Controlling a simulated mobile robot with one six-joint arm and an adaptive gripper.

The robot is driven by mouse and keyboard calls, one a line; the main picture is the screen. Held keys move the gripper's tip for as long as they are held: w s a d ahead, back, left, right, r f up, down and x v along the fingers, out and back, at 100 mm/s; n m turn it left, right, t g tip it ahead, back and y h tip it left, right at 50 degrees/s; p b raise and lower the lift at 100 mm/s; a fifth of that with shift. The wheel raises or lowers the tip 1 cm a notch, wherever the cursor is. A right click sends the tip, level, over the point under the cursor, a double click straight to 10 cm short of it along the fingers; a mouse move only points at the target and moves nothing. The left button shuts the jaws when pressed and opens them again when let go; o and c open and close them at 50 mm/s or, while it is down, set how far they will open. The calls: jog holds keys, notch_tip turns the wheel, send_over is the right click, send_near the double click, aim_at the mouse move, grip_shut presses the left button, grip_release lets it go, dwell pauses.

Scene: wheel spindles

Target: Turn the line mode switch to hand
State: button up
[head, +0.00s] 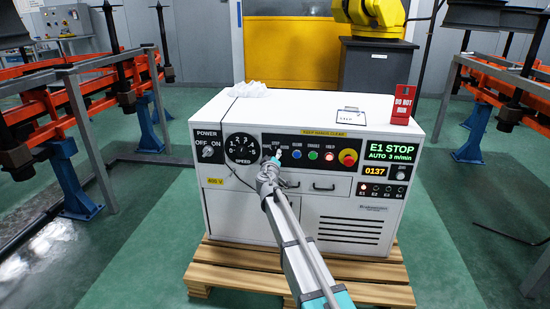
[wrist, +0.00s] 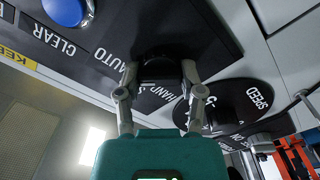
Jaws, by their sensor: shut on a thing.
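The line mode switch is a black knob (wrist: 160,68) on the dark front panel, with AUTO, HAND and a partly hidden S label around it in the wrist view. My gripper (wrist: 160,82) has one finger on each side of the knob and is shut on it. The knob's pointer direction cannot be told. In the head view my gripper (head: 271,168) reaches the panel from the front and covers most of the switch. The display (head: 391,150) reads E1 STOP, AUTO 3 m/min.
The white control cabinet (head: 230,225) stands on a wooden pallet (head: 230,262). The speed dial (head: 242,148) and power switch (head: 208,151) are left of my gripper. Push buttons (head: 313,155) and a red emergency stop (head: 348,158) are to its right. A red sign (head: 403,102) stands on top.

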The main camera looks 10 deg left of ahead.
jog(key=shift+n, duration=0.4)
jog(key=n, duration=0.3)
jog(key=shift+n, duration=0.3)
jog(key=n, duration=0.9)
jog(key=shift+f, duration=0.1)
jog(key=n, duration=0.4)
jog(key=shift+n, duration=0.3)
jog(key=o, duration=1.2)
jog(key=shift+c, duration=0.2)
